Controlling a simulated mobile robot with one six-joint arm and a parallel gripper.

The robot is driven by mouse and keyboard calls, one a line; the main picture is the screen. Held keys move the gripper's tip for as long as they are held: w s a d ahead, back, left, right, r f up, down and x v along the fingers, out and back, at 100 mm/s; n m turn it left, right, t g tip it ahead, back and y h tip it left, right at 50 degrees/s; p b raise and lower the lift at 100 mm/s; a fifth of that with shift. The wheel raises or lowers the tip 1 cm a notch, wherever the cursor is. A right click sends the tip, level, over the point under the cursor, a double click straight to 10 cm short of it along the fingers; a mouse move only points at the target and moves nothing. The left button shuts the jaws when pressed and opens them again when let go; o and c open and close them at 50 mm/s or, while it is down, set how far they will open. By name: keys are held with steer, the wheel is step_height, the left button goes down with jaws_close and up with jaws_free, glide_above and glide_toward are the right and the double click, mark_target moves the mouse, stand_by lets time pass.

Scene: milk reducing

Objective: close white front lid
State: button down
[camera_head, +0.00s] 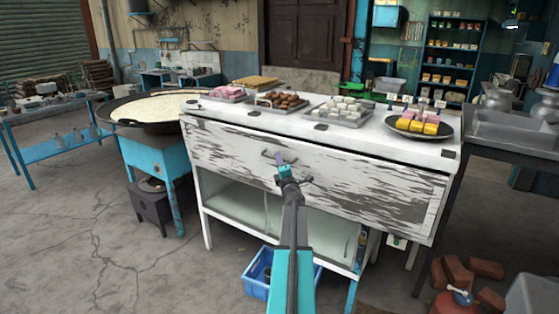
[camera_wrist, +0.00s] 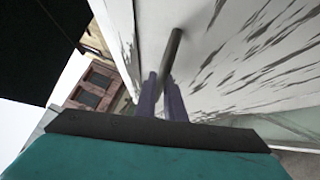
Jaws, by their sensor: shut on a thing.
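The white front lid (camera_head: 350,180) is a wide panel with worn dark streaks on the front of the white counter. It slants outward at its lower edge, above the open shelf space. Its dark bar handle (camera_head: 268,153) sits near the middle. My gripper (camera_head: 280,157) is at the handle, its purple fingers shut on it. In the wrist view the handle (camera_wrist: 174,48) rises from between the two fingers (camera_wrist: 161,95), with the streaked lid (camera_wrist: 240,60) behind. The arm hides part of the lid and the shelf below.
Sweets trays (camera_head: 340,112) and a round plate (camera_head: 418,129) stand on the counter top. A wide pan (camera_head: 160,107) on a blue stand is at the left. A blue crate (camera_head: 256,282) lies below the counter, and bricks (camera_head: 485,268) lie at right.

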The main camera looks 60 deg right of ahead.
steer(key=shift+d+r, duration=0.25)
steer(key=shift+d, duration=1)
steer(key=shift+d+r, duration=0.1)
steer(key=shift+r, duration=0.05)
steer(key=c, duration=2.1)
jaws_free()
steer(key=shift+s, duration=0.1)
steer(key=shift+s, duration=0.1)
